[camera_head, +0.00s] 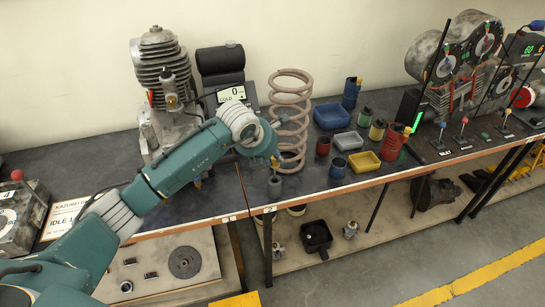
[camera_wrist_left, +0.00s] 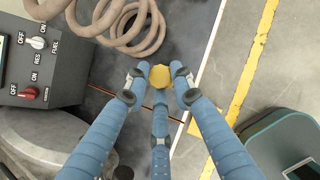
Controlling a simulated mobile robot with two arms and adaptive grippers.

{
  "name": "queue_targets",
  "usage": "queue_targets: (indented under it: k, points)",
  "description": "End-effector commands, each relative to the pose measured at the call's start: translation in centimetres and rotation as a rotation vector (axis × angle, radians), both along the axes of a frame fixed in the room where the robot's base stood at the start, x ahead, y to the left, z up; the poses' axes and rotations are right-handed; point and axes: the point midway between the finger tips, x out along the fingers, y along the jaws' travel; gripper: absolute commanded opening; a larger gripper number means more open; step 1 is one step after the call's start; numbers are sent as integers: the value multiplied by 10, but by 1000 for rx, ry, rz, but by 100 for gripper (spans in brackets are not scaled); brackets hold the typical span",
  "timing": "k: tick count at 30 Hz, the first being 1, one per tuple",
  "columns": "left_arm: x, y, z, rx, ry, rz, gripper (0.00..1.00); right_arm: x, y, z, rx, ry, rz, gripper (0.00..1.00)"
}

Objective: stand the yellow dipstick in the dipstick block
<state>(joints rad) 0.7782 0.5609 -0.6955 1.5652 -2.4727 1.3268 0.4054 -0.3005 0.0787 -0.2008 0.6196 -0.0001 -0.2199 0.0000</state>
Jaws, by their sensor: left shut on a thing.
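My left gripper (camera_head: 274,162) is over the workbench, just in front of the coil spring. In the left wrist view its blue fingers (camera_wrist_left: 160,82) close around a yellow piece (camera_wrist_left: 160,75), which looks like the top of the yellow dipstick. A bit of yellow also shows at the gripper in the head view; the rest of the dipstick is hidden or too small to make out. A small dark grey cylinder (camera_head: 275,186) shows just below the gripper near the bench's front edge; I cannot tell whether it is the dipstick block. My right gripper is not in view.
The coil spring (camera_head: 290,105) stands close behind the gripper. An engine (camera_head: 162,90) and a scale reading 0 (camera_head: 231,94) are behind my left arm. Coloured bins, such as the blue one (camera_head: 331,116), and several cups stand to the right. The orange bench edge (camera_head: 330,190) is near.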

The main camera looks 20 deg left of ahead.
Motion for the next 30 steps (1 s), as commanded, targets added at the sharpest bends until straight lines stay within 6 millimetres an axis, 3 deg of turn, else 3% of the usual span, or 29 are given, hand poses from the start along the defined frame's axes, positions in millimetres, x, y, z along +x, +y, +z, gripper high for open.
queue_targets:
  k: [30]
  points:
    - [0, 0, -22, 0, -1, 0, 1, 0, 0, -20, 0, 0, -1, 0]
